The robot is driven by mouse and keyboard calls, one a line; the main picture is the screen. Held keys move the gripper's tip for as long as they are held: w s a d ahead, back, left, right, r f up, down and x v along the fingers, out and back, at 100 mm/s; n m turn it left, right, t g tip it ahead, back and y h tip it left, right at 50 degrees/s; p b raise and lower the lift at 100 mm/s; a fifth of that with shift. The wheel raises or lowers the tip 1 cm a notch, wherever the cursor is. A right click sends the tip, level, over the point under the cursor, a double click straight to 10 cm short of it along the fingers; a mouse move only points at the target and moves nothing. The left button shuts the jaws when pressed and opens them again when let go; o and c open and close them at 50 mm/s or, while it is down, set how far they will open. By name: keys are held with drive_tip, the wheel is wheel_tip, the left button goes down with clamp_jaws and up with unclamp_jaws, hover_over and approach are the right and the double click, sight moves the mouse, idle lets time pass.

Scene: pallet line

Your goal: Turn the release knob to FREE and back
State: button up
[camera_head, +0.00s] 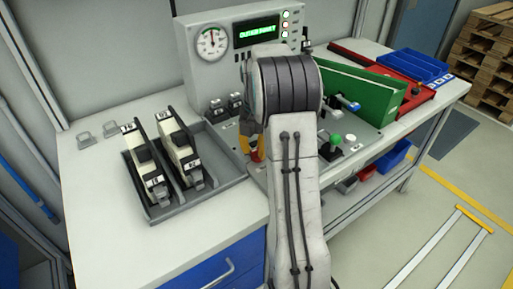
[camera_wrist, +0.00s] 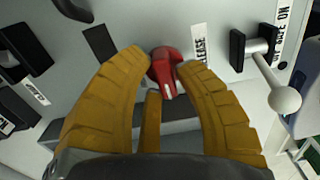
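The red release knob (camera_wrist: 165,68) shows in the wrist view on the grey panel, with a white pointer mark facing the bottom of the picture. A label ending in "LEASE" (camera_wrist: 200,44) is beside it, partly covered by a finger. My gripper's yellow fingers (camera_wrist: 163,62) stand on either side of the knob, their tips very close to it. I cannot tell whether they touch it.
A white-ball lever (camera_wrist: 284,98) is right of the knob. The head view shows a gauge (camera_head: 211,43), a lit green display (camera_head: 257,31), a tray (camera_head: 218,190) with two black-and-white devices, a green bin (camera_head: 375,101) and a green-ball lever (camera_head: 335,139).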

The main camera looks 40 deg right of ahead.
clamp_jaws()
drive_tip(key=m+p, duration=0.1)
drive_tip(key=m, duration=0.4)
drive_tip(key=shift+s+d+m+p, duration=0.1)
drive_tip(key=shift+m+p, duration=0.3)
drive_tip(key=m+p, duration=0.1)
drive_tip(key=m, duration=0.4)
drive_tip(key=shift+s+d+m, duration=0.1)
drive_tip(key=shift+m, duration=0.6)
drive_tip(key=shift+o, duration=2.4)
unclamp_jaws()
